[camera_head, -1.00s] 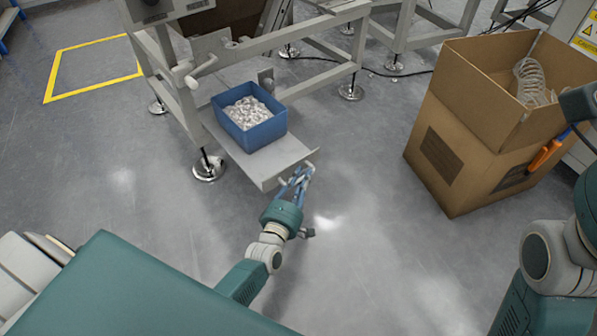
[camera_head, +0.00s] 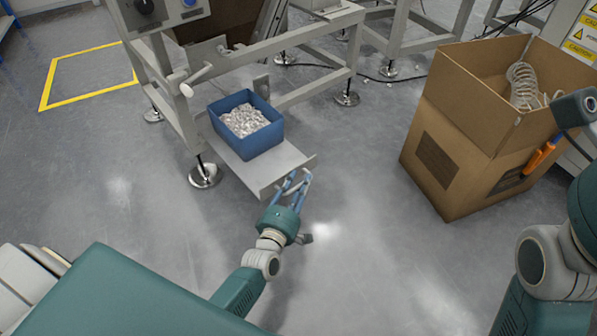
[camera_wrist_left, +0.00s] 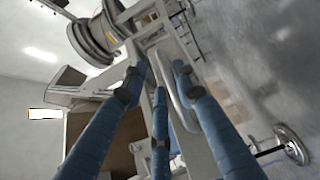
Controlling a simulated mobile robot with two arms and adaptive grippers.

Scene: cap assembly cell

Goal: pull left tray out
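The left tray (camera_head: 275,168) is a flat grey-white plate low on the near side of a metal frame. A blue box (camera_head: 251,145) full of small pale parts stands on it. My left gripper (camera_head: 296,181) is at the tray's front edge, with its blue fingers around the handle there. In the left wrist view, the pale looped handle (camera_wrist_left: 177,101) passes among the fingers of the left gripper (camera_wrist_left: 157,82). I cannot tell whether the fingers press on it.
A large open cardboard box (camera_head: 455,165) with a clear coiled hose (camera_head: 522,87) stands to the right. A round levelling foot (camera_head: 204,176) of the frame is left of the tray. The floor in front of the tray is free apart from my arm.

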